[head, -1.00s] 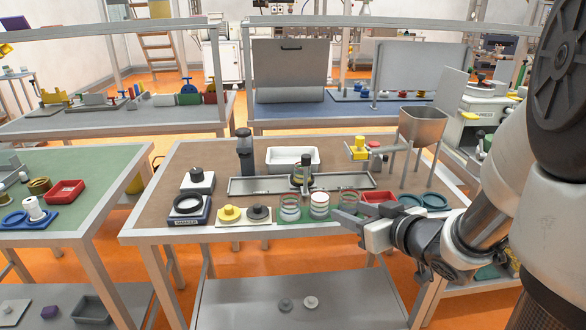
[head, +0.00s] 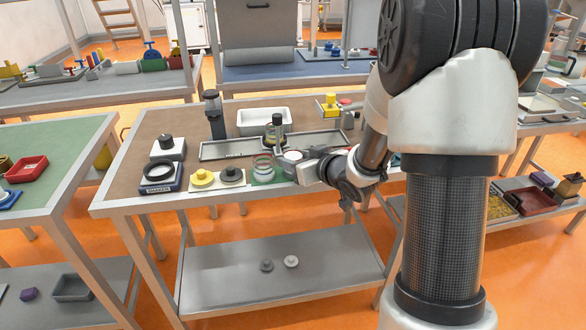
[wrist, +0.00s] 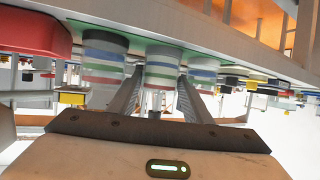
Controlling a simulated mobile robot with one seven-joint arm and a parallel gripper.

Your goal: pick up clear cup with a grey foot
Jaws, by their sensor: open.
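Banded clear cups stand in a row on a green mat. In the head view one cup (head: 263,168) shows clearly, and a pale-topped cup (head: 292,156) is partly behind my gripper (head: 306,166). The wrist view is upside down. There, a cup with a grey foot (wrist: 104,45) stands left of my gripper (wrist: 156,88), and a cup with a paler foot (wrist: 163,62) appears between its fingers. My gripper is open, with its fingers pointing at the row. I cannot tell whether they touch a cup.
A red bin (wrist: 32,35) is close to the cups in the wrist view. A grey tray (head: 225,149) and a dark upright device (head: 214,115) stand behind the row. Yellow and dark round pieces lie to its left. The table's front edge (head: 190,205) is nearby.

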